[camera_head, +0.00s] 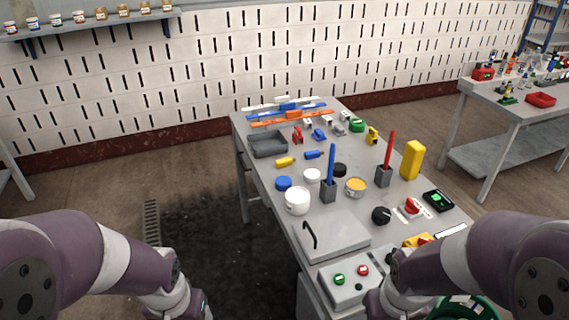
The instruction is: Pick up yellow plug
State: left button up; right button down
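A small yellow cylinder-like piece (285,161), which looks like the yellow plug, lies on its side on the grey table (262,190), in front of a dark grey tray. A similar blue piece (313,155) lies just to its right. Both of my arms reach down at the bottom left and bottom right, well in front of the yellow piece. My grippers are below the picture or hidden behind the arms, so their fingers do not show.
The dark grey tray (268,144) is behind the yellow piece. Blue and white lids, a white pot (297,201) and a blue rod in a holder (330,180) stand in front.

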aim_at(282, 162)
jog(key=z, duration=1.7)
jog(key=u, duration=1.25)
jog(key=i+j+z, duration=0.1)
jog(key=z, duration=0.65)
jog(key=i+j+z, duration=0.3)
jog(key=j, duration=0.45)
jog(key=j+z, duration=0.35)
jog(key=j, duration=0.4)
jog(key=i+j+z, duration=0.1)
jog(key=j+z, duration=0.2)
jog(key=j, duration=1.4)
